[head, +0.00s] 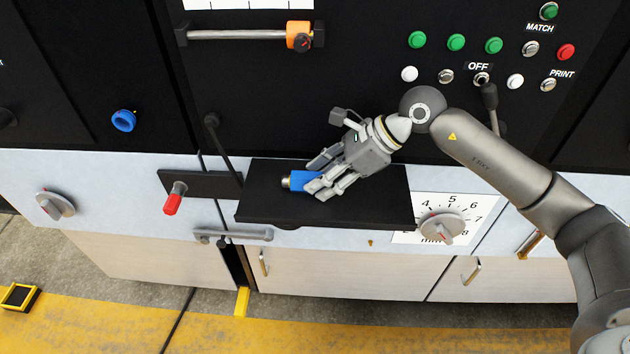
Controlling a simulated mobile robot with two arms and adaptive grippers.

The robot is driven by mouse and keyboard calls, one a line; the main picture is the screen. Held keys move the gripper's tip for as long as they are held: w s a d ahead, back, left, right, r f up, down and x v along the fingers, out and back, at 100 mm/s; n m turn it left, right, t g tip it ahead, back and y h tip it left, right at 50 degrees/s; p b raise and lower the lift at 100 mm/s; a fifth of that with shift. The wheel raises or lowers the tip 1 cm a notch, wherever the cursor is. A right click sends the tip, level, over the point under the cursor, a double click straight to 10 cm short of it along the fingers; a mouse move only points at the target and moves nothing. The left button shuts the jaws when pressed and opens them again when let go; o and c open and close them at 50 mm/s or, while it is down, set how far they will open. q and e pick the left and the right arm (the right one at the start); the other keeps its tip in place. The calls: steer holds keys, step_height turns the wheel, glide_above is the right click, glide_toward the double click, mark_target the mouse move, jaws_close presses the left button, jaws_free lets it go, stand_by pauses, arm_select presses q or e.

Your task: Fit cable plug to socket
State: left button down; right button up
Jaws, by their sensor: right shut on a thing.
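The blue cable plug (302,180) has a metal-coloured end that points left. It is over the black shelf (340,208); I cannot tell whether it touches the shelf. My right gripper (317,178) reaches in from the right and is shut on the plug, its fingers covering the plug's right part. A blue round fitting (123,120), which looks like the socket, is on the black panel at the left, well apart from the plug. My left gripper is not in view.
A red-handled lever (174,198) and a dark rod (222,148) stand left of the shelf. A numbered dial knob (441,226) is at its right. Several buttons (456,42) are at the upper right. An orange clamp (299,35) sits on a bar above.

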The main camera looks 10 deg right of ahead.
steer(key=shift+r, duration=0.4)
stand_by(0.4)
steer(key=shift+r, duration=0.15)
steer(key=shift+r+p, duration=1.15)
steer(key=shift+r, duration=1.25)
